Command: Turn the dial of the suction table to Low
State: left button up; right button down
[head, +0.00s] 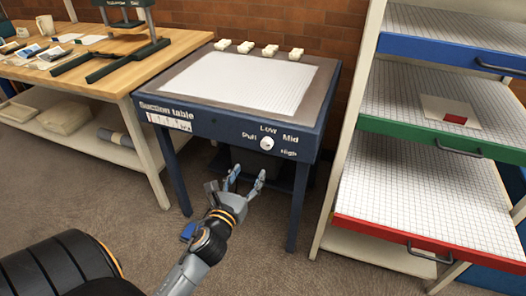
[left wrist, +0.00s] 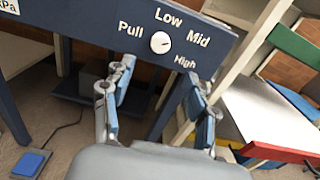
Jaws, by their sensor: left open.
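The suction table (head: 215,118) is dark blue with a white gridded top. Its white round dial (head: 267,143) sits on the front panel, with the words Low above, Mid and High to the right, and Pull to the left. The dial also shows in the left wrist view (left wrist: 160,42), where its pointer is too small to read surely. My left gripper (head: 247,175) is open and empty, below and in front of the dial, apart from it. In the left wrist view its fingers (left wrist: 160,80) stand apart below the dial. My right gripper is not in view.
A blue pedal (left wrist: 30,163) lies on the floor to the left. A rack with blue, green and red drawers (head: 400,205) stands to the right. A wooden bench (head: 110,78) with a press stands at the left. Several small white blocks (head: 246,47) line the table's back edge.

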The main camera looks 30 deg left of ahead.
aim_at(266, 145)
pick_arm(q)
jog(key=x, duration=1.1)
jog(key=shift+w+d, duration=0.1)
jog(key=shift+d, duration=0.05)
jog(key=shift+w, duration=0.45)
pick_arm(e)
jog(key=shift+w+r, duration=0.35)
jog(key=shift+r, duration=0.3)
pick_arm(q)
jog(key=c, duration=1.1)
